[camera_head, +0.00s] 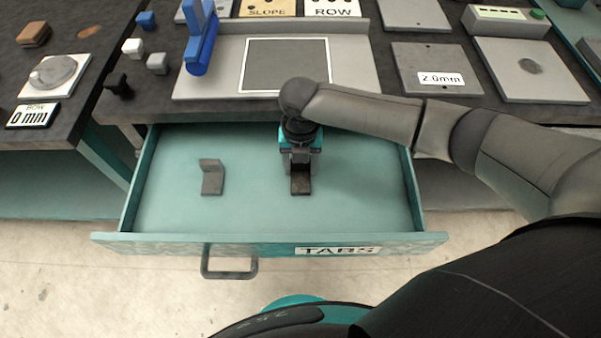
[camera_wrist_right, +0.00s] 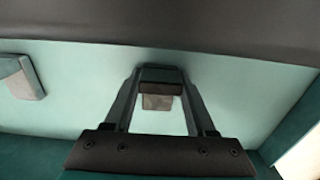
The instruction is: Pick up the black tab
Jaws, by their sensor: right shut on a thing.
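The black tab (camera_head: 301,184) is a small dark L-shaped piece inside the open drawer. My right gripper (camera_head: 300,168) points down into the drawer and is shut on the tab. In the right wrist view, the tab (camera_wrist_right: 160,76) sits between the two fingertips of my right gripper (camera_wrist_right: 160,86). The head view does not clearly show whether the tab still touches the drawer floor. A second, grey-brown L-shaped tab (camera_head: 212,178) stands apart to the left, and it also shows in the wrist view (camera_wrist_right: 22,78). My left gripper is not in view.
The teal drawer (camera_head: 250,222), labelled TABS, is pulled out, with free floor around both tabs. Its walls enclose my gripper. Above it, the dark bench holds a grey plate (camera_head: 210,85), a blue upright piece (camera_head: 200,45), small blocks and a 2.0mm plate (camera_head: 440,55).

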